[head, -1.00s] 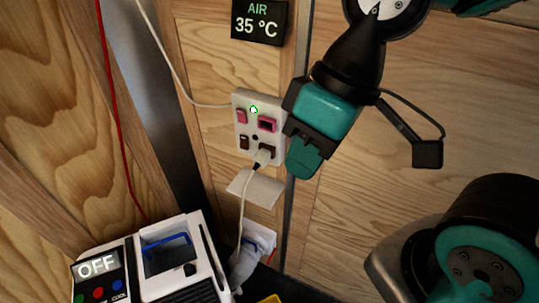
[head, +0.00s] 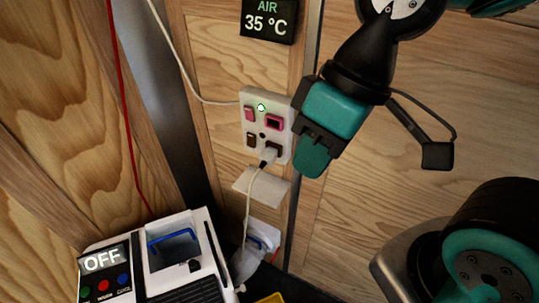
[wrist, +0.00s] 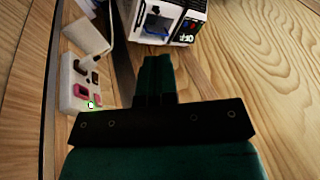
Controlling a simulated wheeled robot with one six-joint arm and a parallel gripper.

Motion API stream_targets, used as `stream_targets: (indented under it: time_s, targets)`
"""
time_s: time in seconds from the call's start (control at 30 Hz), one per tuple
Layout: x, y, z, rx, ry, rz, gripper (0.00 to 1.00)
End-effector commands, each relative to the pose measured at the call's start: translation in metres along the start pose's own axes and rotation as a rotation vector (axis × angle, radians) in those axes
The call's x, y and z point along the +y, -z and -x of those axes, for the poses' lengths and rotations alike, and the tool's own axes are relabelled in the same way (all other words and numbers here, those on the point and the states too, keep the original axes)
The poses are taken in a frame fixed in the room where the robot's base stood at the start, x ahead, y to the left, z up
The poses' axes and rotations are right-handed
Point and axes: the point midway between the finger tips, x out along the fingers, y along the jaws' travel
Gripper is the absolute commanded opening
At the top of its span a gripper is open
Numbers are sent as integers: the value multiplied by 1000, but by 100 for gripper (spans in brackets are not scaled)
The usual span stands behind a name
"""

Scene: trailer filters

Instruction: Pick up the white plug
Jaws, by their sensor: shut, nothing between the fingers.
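My gripper (head: 313,160) is just right of the panel, fingers pointing down, apart from the plug. In the wrist view my gripper (wrist: 155,78) has its teal fingers together with nothing between them.
A white shelf (head: 262,186) juts out below the socket. A white device (head: 185,260) with an OFF display stands at the bottom left. A white item (head: 265,238) lies below the shelf. A red cord (head: 128,120) hangs at left.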

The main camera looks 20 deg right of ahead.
Motion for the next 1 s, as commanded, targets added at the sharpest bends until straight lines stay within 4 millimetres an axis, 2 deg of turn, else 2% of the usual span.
stream_targets:
  time_s: [0.07, 0.17, 0.23, 0.37, 0.5, 0.6, 0.7, 0.83, 1.0]
  targets:
    - [0, 0, 0, 0, 0, 0, 0]
    - [3, 2, -2, -2, -9, -12, 21]
    - [15, 10, -10, -9, -46, -62, 37]
    - [58, 44, -33, -12, -207, -293, 67]
    - [103, 96, -58, 61, -430, -674, 68]
    - [118, 127, -72, 157, -552, -940, 68]
    - [122, 148, -81, 253, -626, -1155, 68]
    - [121, 160, -86, 338, -671, -1326, 68]
    - [130, 160, -96, 364, -687, -1383, 68]
